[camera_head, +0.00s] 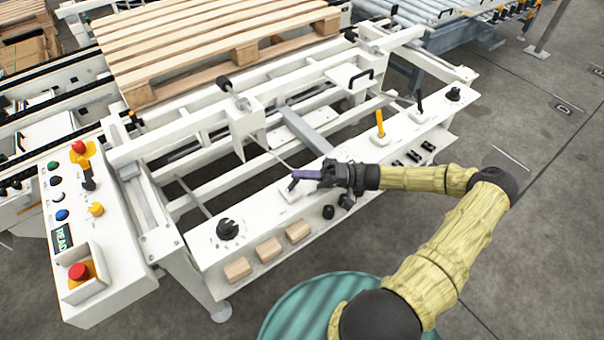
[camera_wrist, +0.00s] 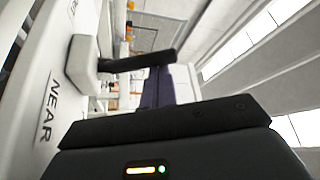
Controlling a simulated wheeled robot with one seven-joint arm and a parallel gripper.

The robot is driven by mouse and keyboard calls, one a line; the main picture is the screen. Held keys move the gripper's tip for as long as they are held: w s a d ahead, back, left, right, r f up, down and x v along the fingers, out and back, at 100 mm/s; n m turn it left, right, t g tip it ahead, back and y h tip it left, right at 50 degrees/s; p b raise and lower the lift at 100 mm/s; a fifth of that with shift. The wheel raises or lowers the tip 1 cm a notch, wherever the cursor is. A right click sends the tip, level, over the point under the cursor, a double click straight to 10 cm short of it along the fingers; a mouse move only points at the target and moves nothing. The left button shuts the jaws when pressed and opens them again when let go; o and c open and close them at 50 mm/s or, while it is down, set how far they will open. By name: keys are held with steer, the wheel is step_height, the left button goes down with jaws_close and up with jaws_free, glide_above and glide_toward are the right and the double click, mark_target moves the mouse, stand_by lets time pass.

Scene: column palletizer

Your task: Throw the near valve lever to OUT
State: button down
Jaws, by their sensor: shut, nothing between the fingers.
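The near valve lever is a short black handle on a white block; in the wrist view the black lever (camera_wrist: 140,61) sticks out to the right from its block (camera_wrist: 84,64), beside the printed word NEAR. In the head view the lever (camera_head: 293,184) is small, at the tip of my gripper (camera_head: 300,174) on the white front panel. My gripper has purple fingers, shut with nothing between them; they also show in the wrist view (camera_wrist: 160,86). The lever crosses in front of the fingertips there; I cannot tell if they touch. A marking above NEAR is cut off and unreadable.
The white front panel (camera_head: 205,262) also bears a yellow-handled lever (camera_head: 380,124), another black lever (camera_head: 420,102), black knobs (camera_head: 228,229) and wooden blocks (camera_head: 268,249). A button console (camera_head: 77,215) stands left. A wooden pallet (camera_head: 205,40) lies behind. Grey floor is free at right.

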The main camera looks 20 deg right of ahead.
steer(key=shift+d+f, duration=0.15)
steer(key=shift+d, duration=0.3)
steer(key=r+v, duration=0.2)
steer(key=v, duration=0.9)
steer(key=shift+s+d+r+b, duration=0.25)
steer(key=shift+d+r+b, duration=0.15)
steer(key=shift+d, duration=0.25)
steer(key=s+a+f+m+g+h, duration=0.2)
steer(key=s+a+g+h, duration=0.5)
steer(key=a+h, duration=0.65)
steer(key=s+r+t+h+p, duration=0.2)
steer(key=r+p, duration=0.7)
steer(key=r, duration=0.5)
steer(key=s+r+m+t+h+p, duration=0.1)
steer(key=r+t+h+p, duration=0.3)
steer(key=r+p, duration=0.5)
step_height(320, 180, up, 6)
steer(key=shift+s+r+t+h, duration=0.2)
steer(key=shift+s+t+h, duration=0.2)
steer(key=shift+s+h, duration=0.15)
